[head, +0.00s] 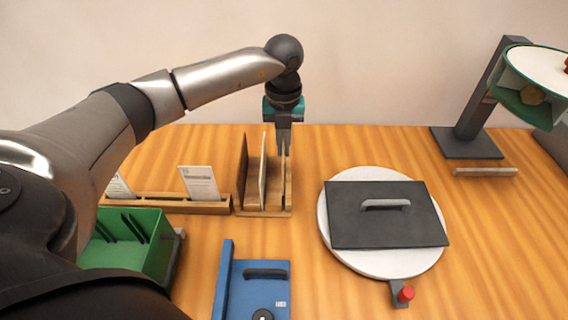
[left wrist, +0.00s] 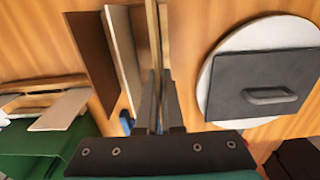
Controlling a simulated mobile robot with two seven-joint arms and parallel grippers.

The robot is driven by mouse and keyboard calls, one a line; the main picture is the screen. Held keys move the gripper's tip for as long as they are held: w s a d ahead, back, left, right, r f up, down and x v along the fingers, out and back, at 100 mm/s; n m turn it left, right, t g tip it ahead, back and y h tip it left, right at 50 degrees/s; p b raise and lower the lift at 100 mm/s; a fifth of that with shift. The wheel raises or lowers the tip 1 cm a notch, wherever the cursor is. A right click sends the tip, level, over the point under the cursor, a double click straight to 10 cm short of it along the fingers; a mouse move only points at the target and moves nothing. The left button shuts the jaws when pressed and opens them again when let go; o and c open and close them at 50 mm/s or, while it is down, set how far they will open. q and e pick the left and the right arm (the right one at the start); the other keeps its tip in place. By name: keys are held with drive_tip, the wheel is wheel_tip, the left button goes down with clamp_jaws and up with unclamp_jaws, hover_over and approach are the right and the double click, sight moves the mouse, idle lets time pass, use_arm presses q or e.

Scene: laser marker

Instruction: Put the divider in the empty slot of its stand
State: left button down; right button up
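The wooden stand (head: 262,212) stands left of the table's middle, with a dark brown panel (head: 242,172) and a beige panel (head: 263,170) upright in it. My left gripper (head: 284,148) points down over the stand's right side. Its fingers (left wrist: 160,105) are close together on a thin, light wood divider (left wrist: 152,40), seen edge-on. In the head view the divider (head: 284,168) is upright at the rightmost slot, near the stand's right wall. Its lower edge is hard to see, so I cannot tell whether it rests on the base. My right gripper is not in view.
A wooden card holder (head: 170,206) and a green bin (head: 155,240) are left of the stand. A blue fixture (head: 225,285) lies in front. A dark plate with a handle (head: 350,225) lies on a white disc (head: 325,240) at right. A dark post (head: 470,130) stands behind.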

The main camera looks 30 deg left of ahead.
use_arm(q)
drive_tip(key=shift+f, duration=2.95)
drive_tip(key=shift+f, duration=0.1)
drive_tip(key=shift+f+b, duration=0.15)
drive_tip(key=shift+b, duration=0.2)
drive_tip(key=c, duration=1.1)
unclamp_jaws()
drive_tip(key=shift+o, duration=0.2)
wheel_tip(320, 180, up, 13)
drive_tip(key=shift+f+p, duration=0.2)
drive_tip(key=shift+p, duration=0.2)
